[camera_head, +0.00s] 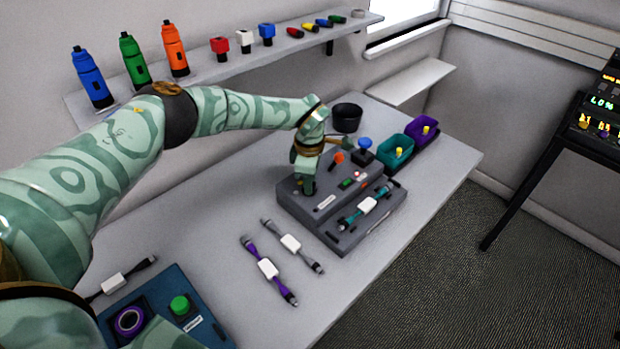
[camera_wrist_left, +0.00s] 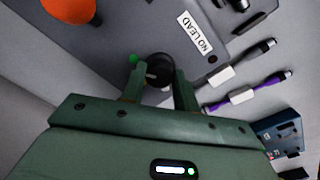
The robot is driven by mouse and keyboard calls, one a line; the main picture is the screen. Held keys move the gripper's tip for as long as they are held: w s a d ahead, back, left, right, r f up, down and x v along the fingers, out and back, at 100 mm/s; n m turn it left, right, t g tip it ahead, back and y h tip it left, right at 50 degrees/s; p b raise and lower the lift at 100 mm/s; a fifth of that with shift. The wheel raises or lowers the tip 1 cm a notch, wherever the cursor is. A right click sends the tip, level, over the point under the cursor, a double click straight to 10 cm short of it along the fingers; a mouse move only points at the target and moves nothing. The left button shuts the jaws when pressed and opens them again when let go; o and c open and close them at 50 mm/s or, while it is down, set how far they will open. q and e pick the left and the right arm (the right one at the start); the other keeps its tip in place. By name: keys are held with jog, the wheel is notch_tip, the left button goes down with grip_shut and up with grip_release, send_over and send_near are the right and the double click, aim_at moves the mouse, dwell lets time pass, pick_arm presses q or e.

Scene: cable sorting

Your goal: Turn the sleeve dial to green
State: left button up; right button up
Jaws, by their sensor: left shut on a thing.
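The sleeve dial (camera_wrist_left: 159,70) is a dark round knob on the grey sorting unit (camera_head: 345,240). It sits between the two fingers of my left gripper (camera_wrist_left: 159,88), which is shut on it. A light pointer line shows on the knob, but I cannot tell clearly which way it points. A green dot (camera_wrist_left: 132,58) is on the panel beside the knob. In the head view my left gripper (camera_head: 303,186) comes down on the unit's left end and hides the dial. My right gripper is not in view.
Purple (camera_head: 268,270) and grey (camera_head: 292,244) cables lie in front. A black cup (camera_head: 347,117) stands behind.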

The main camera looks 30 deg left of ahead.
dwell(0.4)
pick_arm(q)
jog(key=o, duration=1)
jog(key=shift+c, duration=0.2)
jog(key=shift+r, duration=0.1)
notch_tip(320, 180, up, 16)
jog(key=p, duration=0.2)
jog(key=shift+s, duration=0.2)
